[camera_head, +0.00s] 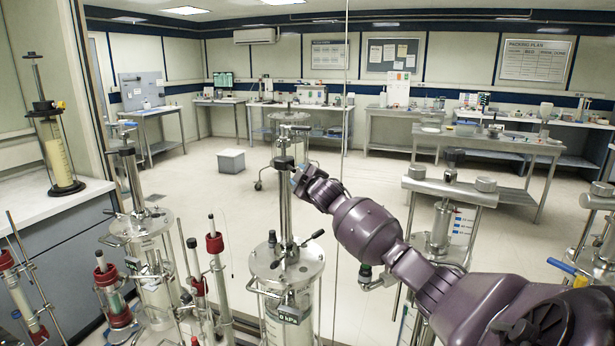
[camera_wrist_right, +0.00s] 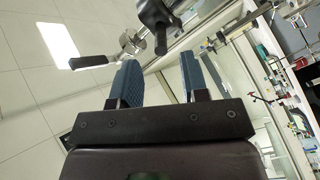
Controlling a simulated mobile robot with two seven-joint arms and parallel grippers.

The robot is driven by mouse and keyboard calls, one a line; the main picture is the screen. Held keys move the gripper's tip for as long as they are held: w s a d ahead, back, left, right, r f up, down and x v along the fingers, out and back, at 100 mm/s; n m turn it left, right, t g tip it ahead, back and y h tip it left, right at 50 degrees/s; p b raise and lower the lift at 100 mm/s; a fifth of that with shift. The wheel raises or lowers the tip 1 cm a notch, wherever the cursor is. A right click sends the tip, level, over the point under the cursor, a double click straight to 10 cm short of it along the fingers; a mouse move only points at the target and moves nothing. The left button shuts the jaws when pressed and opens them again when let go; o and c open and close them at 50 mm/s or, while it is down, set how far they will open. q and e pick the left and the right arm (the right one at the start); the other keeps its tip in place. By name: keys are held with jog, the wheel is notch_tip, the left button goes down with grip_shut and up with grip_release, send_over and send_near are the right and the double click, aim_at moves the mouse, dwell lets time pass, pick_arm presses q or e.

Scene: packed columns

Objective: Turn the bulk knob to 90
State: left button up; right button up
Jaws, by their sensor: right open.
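My right gripper (camera_head: 298,177) reaches in from the right, beside the upper rod of the middle glass column. In the right wrist view its two blue-padded fingers (camera_wrist_right: 160,80) stand apart with nothing between them. A black rounded part (camera_wrist_right: 156,14) is just beyond the fingertips, and a black lever handle (camera_wrist_right: 92,62) on a metal hub is to the left. In the head view a black block (camera_head: 284,162) sits on the rod near the gripper. No label reading bulk is legible, so I cannot tell which part is the bulk knob. My left gripper is not in view.
The middle column's metal top plate (camera_head: 262,268) carries black handles and a display (camera_head: 289,313) reading 0 kPa. More columns crowd the left, with red-capped tubes (camera_head: 214,243). Another column (camera_head: 440,228) stands behind my right arm. The floor behind is mostly open.

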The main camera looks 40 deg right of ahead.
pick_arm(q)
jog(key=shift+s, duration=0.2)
pick_arm(e)
jog(key=shift+v, duration=2.55)
jog(key=shift+f, duration=0.1)
